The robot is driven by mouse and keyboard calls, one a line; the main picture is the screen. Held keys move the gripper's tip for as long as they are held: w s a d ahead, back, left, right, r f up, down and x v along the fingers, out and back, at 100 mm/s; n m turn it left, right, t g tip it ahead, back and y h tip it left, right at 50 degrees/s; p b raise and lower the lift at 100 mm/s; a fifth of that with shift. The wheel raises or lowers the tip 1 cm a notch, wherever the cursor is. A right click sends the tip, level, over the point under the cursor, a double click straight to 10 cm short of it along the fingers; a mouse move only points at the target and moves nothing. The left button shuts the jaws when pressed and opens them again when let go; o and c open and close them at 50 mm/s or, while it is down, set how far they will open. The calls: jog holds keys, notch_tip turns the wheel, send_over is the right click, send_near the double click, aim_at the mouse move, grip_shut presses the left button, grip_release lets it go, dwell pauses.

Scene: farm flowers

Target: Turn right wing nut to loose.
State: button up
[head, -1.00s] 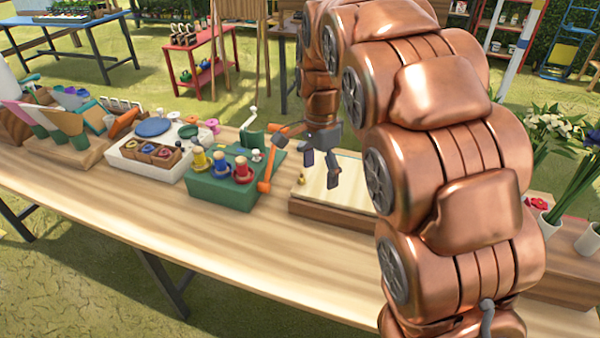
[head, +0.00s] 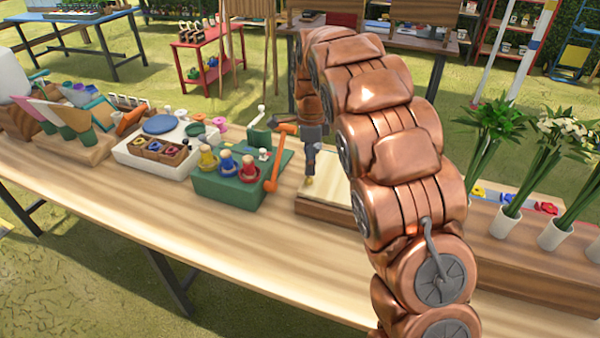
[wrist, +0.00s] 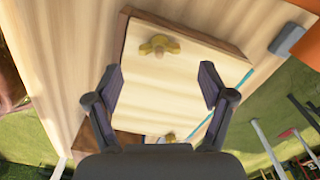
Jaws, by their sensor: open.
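The flower press, a pale board (head: 325,178) on a brown wooden base (head: 325,207), lies on the table; my arm hides its right part. A brass wing nut (head: 309,182) shows at its left end in the head view. In the wrist view, one brass wing nut (wrist: 160,45) is near the top of the pale board (wrist: 170,85). A second (wrist: 168,137) is low, partly hidden by my gripper, and seems to be the right one. My gripper (wrist: 160,85) is open and empty above the board. In the head view, my gripper (head: 312,165) is over its left part.
An orange handle (head: 275,172) stands close left of the press, beside a green box (head: 225,190) with colored pegs. A white tray (head: 150,155) is further left. White vases of flowers (head: 505,222) stand at the right. The table's front is clear.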

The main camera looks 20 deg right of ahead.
aim_at(309, 178)
jog(key=shift+f+p, duration=0.4)
jog(key=shift+f, duration=2.1)
jog(key=shift+c, duration=0.2)
